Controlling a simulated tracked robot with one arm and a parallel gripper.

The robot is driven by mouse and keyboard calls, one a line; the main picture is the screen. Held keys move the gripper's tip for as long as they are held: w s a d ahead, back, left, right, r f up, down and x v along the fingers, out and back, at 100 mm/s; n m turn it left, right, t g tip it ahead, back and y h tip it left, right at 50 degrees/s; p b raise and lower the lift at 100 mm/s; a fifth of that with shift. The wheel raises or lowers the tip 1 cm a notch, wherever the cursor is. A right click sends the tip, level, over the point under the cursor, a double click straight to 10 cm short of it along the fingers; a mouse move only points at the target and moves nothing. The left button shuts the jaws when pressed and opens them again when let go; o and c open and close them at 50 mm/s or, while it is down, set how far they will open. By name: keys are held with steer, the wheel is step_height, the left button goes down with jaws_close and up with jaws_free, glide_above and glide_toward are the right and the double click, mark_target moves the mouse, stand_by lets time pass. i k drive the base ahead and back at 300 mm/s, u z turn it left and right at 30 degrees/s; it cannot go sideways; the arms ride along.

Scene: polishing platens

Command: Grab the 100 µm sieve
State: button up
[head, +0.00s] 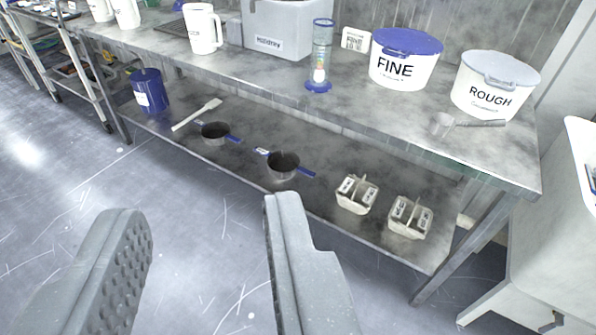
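Two small dark round pans with blue handles, which look like sieves, sit on the lower shelf (340,165) of the bench. One sieve (283,167) is near the shelf's middle, and the other sieve (214,134) is farther left. Their markings are too small to read, so I cannot tell which is the 100 µm one. My gripper (204,210) is open and empty in the foreground, over the floor. Its fingers are wide apart, and both sieves are beyond the fingertips, apart from them.
Two white labelled carriers (410,217) stand right of the sieves. A white paddle (196,115) and a blue container (149,92) are to the left. The bench top (270,75) overhangs the shelf and holds FINE (404,70) and ROUGH (490,100) tubs. Floor before the shelf is clear.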

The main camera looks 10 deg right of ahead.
mark_target(281, 165)
steer(key=z, duration=0.25)
steer(key=i, duration=1)
steer(key=u, duration=0.1)
